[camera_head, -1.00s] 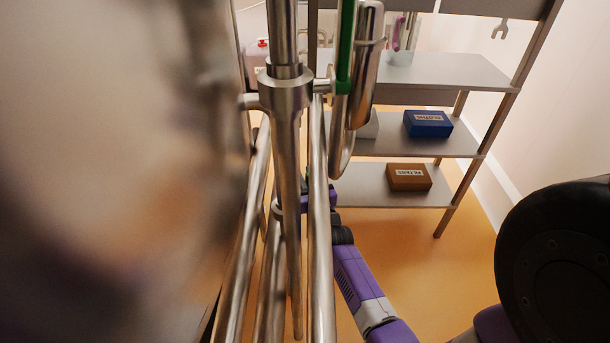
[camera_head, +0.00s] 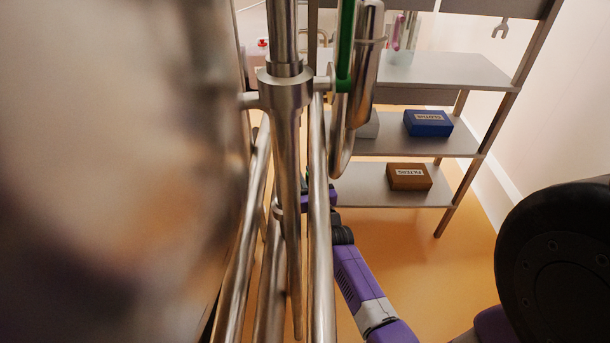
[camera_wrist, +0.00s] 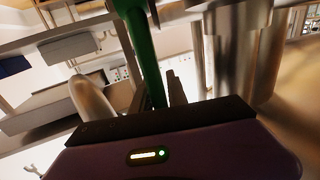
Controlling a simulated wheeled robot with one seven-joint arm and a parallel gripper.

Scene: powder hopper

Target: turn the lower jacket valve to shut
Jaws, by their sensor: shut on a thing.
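A green lever (camera_wrist: 143,45) runs down between my gripper's dark fingers (camera_wrist: 156,92) in the wrist view; I take it for the lower jacket valve's handle. My gripper is shut on it. In the head view, my purple wrist shows low behind the steel pipes, with a tiny bit of green (camera_head: 306,178) beside it. The fingertips and the valve body are hidden there. A second green lever (camera_head: 346,45) stands upright on a pipe higher up, apart from my gripper.
Steel pipes (camera_head: 319,230) stand close in front of my wrist. A large blurred metal surface (camera_head: 100,150) fills the left. A shelf rack (camera_head: 450,70) at the back right holds a blue box (camera_head: 428,124) and a brown box (camera_head: 409,177). Orange floor (camera_head: 430,270) is open below.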

